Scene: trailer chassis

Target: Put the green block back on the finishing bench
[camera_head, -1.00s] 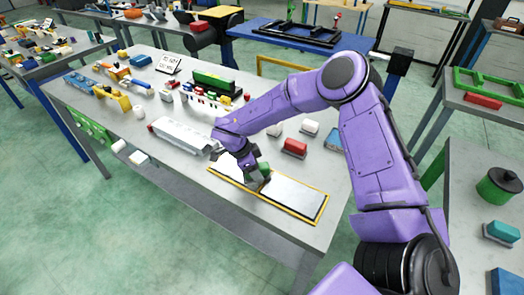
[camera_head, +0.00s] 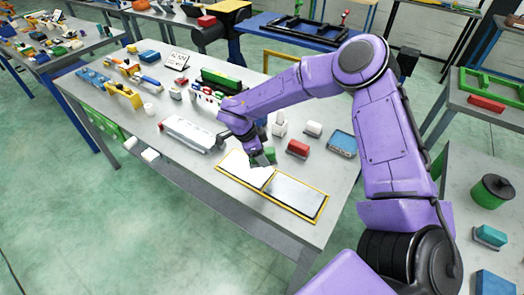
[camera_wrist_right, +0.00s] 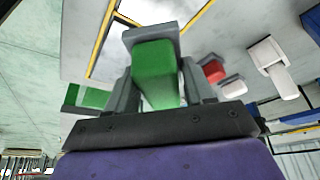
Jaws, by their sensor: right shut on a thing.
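The green block (camera_wrist_right: 155,75) is between the fingers of my right gripper (camera_wrist_right: 158,72) in the right wrist view, and the gripper is shut on it. In the head view the right gripper (camera_head: 263,160) points down near the back edge of the yellow-framed plates, with a bit of the green block (camera_head: 270,155) showing. I cannot tell whether the block touches the surface. The long grey bench (camera_head: 190,105) lies under the arm; no label marks it as the finishing bench. My left gripper is not in view.
Two pale plates in a yellow frame (camera_head: 300,213) lie at the bench's front edge. A red block (camera_head: 298,149), a white block (camera_head: 313,129) and a blue tray (camera_head: 342,143) stand right of the gripper. A long white part (camera_head: 187,135) lies left.

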